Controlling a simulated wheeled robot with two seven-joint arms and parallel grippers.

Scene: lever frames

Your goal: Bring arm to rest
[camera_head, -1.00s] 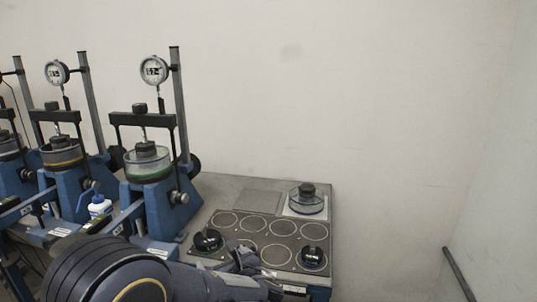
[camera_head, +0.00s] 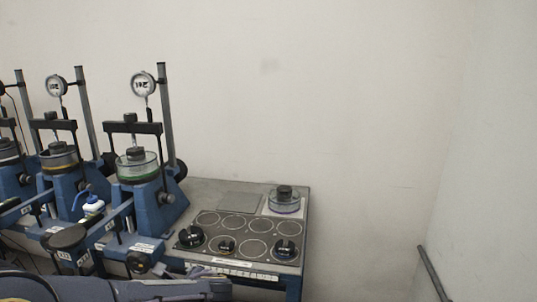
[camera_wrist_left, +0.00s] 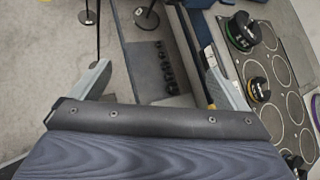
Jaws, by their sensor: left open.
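My left arm (camera_head: 110,289) comes in low along the bottom edge of the head view. Its gripper (camera_head: 212,276) is beside the front edge of the bench, below the plate of ringed spots. In the left wrist view the gripper (camera_wrist_left: 160,78) has its two fingers wide apart with nothing between them. Floor and the bench side show beyond them. A small black weight with an orange band (camera_head: 227,246) stands on the plate's front row, clear of the fingers. It also shows in the left wrist view (camera_wrist_left: 259,89). My right gripper is not in view.
The plate (camera_head: 240,225) also holds a green-banded black weight (camera_head: 191,237) and a dark one (camera_head: 285,249). A clear dish with a black knob (camera_head: 284,199) stands behind. Blue lever frames (camera_head: 150,200) with dials stand at left. A wall rail (camera_head: 433,272) is at right.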

